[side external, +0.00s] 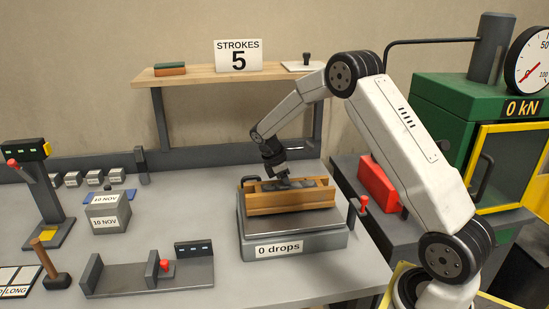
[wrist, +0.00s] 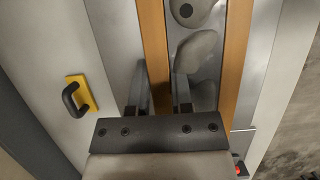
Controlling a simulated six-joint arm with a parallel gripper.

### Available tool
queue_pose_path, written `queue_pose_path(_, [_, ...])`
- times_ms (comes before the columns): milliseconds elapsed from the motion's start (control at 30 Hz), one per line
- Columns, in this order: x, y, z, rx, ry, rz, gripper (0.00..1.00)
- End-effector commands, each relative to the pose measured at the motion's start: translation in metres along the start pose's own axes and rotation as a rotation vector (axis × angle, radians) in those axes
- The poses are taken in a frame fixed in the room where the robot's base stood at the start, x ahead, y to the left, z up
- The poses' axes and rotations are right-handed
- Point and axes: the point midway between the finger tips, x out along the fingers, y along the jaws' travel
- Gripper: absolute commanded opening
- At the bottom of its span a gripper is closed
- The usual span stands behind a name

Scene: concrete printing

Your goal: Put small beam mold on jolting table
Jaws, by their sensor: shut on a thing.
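The small beam mold (side external: 292,204) is a long wooden trough with lumpy grey concrete inside. It lies level over the top plate of the jolting table (side external: 295,238), a grey block labelled "0 drops", and appears to rest on it; a very small gap could not be told. My gripper (side external: 279,172) reaches down to the mold from above. In the wrist view, my gripper (wrist: 158,100) has one finger on each side of the mold's left wooden wall (wrist: 153,40) and is shut on it. The concrete (wrist: 200,45) shows between the two walls.
A red-knobbed lever (side external: 363,204) stands right of the jolting table. Cubes labelled "10 NOV" (side external: 107,219) stand behind. A shelf with a "STROKES 5" sign (side external: 239,57) and a green press (side external: 465,115) are farther back.

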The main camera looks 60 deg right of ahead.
Motion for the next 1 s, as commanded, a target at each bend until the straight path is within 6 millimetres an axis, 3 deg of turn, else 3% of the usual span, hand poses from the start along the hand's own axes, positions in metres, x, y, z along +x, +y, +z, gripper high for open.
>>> queue_pose_path(567, [0.0067, 0.0011, -0.0031, 0.001, 0.001, 0.005, 0.0])
queue_pose_path(600, [0.0091, 0.0, -0.0038, 0.0, 0.0, 0.001, 0.33])
queue_pose_path(700, [0.009, 0.0, -0.0037, 0.0, 0.001, 0.001, 0.62])
queue_pose_path(1000, [0.0086, 0.0, -0.0036, 0.0, 0.001, 0.001, 0.62])
